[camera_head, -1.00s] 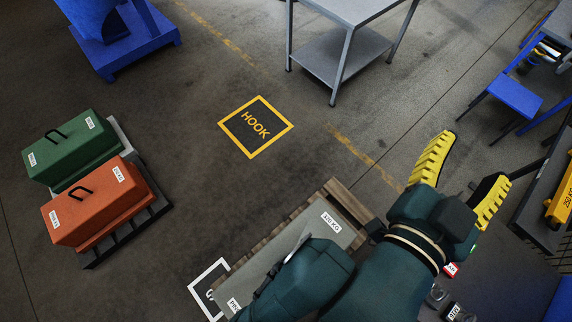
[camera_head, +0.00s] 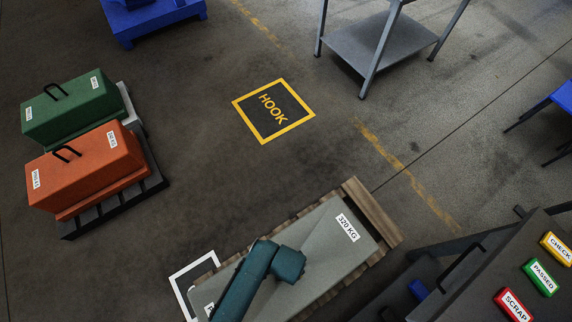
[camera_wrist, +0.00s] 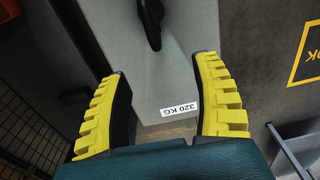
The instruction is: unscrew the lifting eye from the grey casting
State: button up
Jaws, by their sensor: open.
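The grey casting (camera_head: 335,228), labelled 320 KG, lies on a wooden pallet in the head view, partly covered by my arm. It also fills the middle of the wrist view (camera_wrist: 178,70). A dark, curved piece that looks like the lifting eye (camera_wrist: 151,22) stands on the casting at the top of the wrist view, its upper part cut off by the frame. The eye is hidden in the head view. My gripper (camera_wrist: 158,72) is open over the casting, with its yellow fingers apart and nothing between them. The eye lies beyond the fingertips.
Green (camera_head: 70,105) and orange (camera_head: 88,165) castings stand at the left. A yellow HOOK square (camera_head: 273,111) marks clear floor. A grey metal table (camera_head: 375,45) stands at the back. A dark bench with CHECK, PASSED and SCRAP blocks (camera_head: 516,304) is close at the right.

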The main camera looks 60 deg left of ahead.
jog(key=shift+s+d+f+g, duration=0.15)
jog(key=shift+s+f, duration=0.35)
jog(key=shift+f, duration=0.15)
jog(key=shift+s+d+f+g, duration=0.15)
jog(key=shift+s+f, duration=0.3)
jog(key=shift+f, duration=0.15)
notch_tip(320, 180, down, 10)
jog(key=b, duration=0.8)
jog(key=shift+w+r+b, duration=0.1)
jog(key=shift+r+b, duration=0.1)
jog(key=shift+b, duration=0.15)
grip_shut()
